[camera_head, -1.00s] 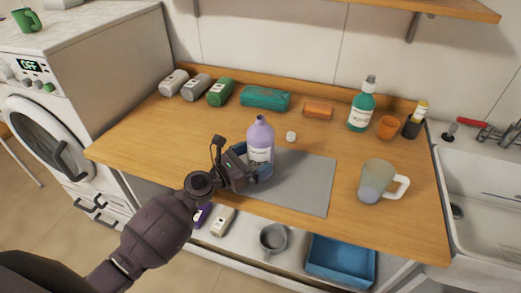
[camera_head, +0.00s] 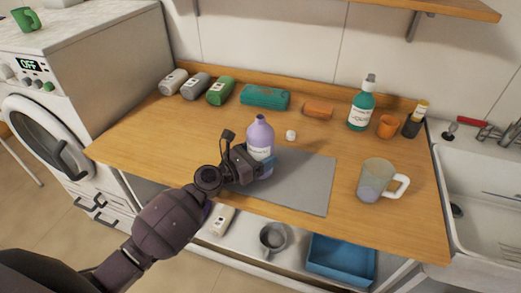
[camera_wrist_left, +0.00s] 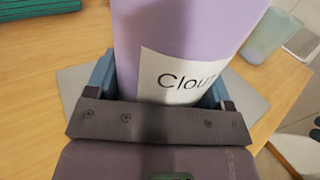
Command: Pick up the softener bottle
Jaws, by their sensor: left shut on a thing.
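The softener bottle is the lilac bottle (camera_head: 260,136) with a white label, upright at the grey mat on the wooden counter. Its neck is open at the top. My left gripper (camera_head: 262,166) is shut on its lower body. In the left wrist view the bottle (camera_wrist_left: 185,30) fills the space between the blue finger pads, and its label partly reads "Clou". A small white cap (camera_head: 291,135) lies on the counter just right of the bottle. I cannot tell whether the bottle's base touches the mat. My right gripper is not in view.
The grey mat (camera_head: 305,185) has bare room to the right. A glass mug (camera_head: 376,181) stands at the right. A shelf below holds a blue bin (camera_head: 340,262).

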